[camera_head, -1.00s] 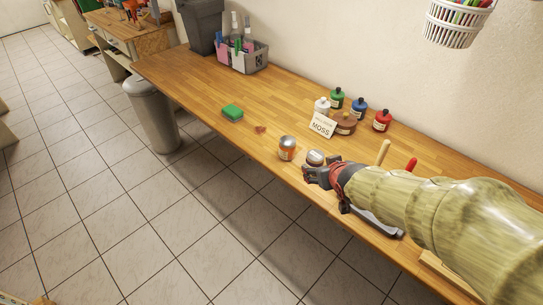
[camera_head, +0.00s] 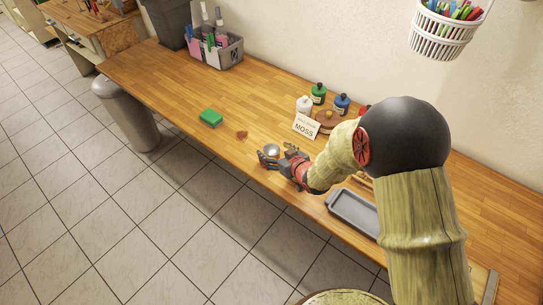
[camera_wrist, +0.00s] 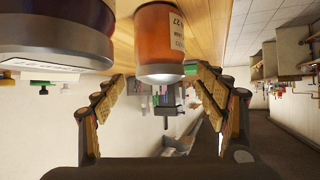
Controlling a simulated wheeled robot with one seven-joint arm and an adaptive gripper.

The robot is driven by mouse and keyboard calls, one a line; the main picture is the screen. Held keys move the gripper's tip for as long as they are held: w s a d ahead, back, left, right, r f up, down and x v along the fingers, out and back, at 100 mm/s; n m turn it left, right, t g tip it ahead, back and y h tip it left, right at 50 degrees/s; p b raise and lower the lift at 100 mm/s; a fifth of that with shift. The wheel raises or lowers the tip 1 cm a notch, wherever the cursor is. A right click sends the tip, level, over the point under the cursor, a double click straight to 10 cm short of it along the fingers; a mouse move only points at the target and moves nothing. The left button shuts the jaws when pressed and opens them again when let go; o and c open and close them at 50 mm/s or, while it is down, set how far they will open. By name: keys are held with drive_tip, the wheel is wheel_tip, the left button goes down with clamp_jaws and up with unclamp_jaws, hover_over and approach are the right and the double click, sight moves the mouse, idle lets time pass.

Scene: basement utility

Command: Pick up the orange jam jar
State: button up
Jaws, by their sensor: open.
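The orange jam jar (camera_wrist: 168,38) with a pale metal lid shows upside down at the top middle of the wrist view, with a white label on its side. In the head view only its silver lid (camera_head: 272,150) shows clearly, near the table's front edge; my gripper hides much of the rest. My gripper (camera_wrist: 159,77) is open, with its fingers spread to either side of the jar's lid end. In the head view my gripper (camera_head: 274,159) is low at the jar. I cannot tell whether the fingers touch it.
A second, dark jar (camera_wrist: 65,25) stands close beside the orange one. A MOSS card (camera_head: 305,126), paint bottles (camera_head: 318,94) and a round brown item (camera_head: 328,118) stand behind. Left of the jar is mostly clear.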

drive_tip(key=shift+x, duration=1.5)
drive_tip(key=shift+c, duration=1.3)
drive_tip(key=c, duration=1.4)
